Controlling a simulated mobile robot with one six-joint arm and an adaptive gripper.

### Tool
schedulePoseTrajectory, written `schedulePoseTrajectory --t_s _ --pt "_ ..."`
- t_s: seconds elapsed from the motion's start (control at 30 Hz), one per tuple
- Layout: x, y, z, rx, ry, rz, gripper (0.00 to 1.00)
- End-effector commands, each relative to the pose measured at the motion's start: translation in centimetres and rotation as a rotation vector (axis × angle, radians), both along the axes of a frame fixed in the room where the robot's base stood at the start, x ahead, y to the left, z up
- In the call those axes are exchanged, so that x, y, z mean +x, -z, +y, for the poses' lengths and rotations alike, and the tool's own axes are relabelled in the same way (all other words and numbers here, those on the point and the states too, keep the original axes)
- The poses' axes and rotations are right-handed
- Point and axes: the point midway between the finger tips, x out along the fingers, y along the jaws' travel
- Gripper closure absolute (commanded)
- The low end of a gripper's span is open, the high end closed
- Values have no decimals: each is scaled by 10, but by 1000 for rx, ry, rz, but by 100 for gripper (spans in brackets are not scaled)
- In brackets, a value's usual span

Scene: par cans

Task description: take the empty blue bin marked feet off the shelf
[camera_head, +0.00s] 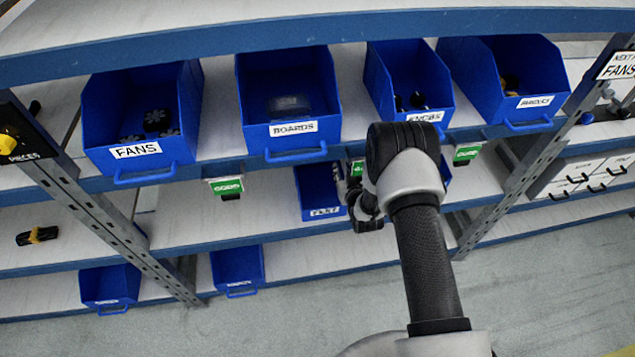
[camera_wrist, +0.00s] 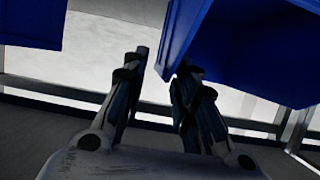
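The blue bin (camera_head: 311,186) stands on the middle shelf, under the boards bin. Its white front label is small and blurred but looks like "FEET". The part of its inside that shows is plain blue; its back is hidden under the upper shelf. My gripper (camera_head: 345,187) is at the bin's right front side, partly hidden behind my own wrist. In the wrist view my gripper (camera_wrist: 163,62) has its two fingers apart. A blue bin wall (camera_wrist: 240,50) fills the upper right, with its corner near the gap between the fingertips. I cannot tell whether they touch it.
On the upper shelf stand the fans bin (camera_head: 140,165), boards bin (camera_head: 290,142), a knobs bin (camera_head: 430,105) and another labelled bin (camera_head: 515,110). Green tags (camera_head: 226,187) hang below its edge. Lower down are two blue bins (camera_head: 238,268). Metal posts (camera_head: 115,225) stand either side.

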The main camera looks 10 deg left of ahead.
Motion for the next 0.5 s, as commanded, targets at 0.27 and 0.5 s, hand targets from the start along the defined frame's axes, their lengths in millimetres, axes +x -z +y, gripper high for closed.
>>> schedulePoseTrajectory --t_s 0.27,0.5 --pt "33 19 13 1 -1 -1 73" --pt "37 19 14 1 -1 0 73"
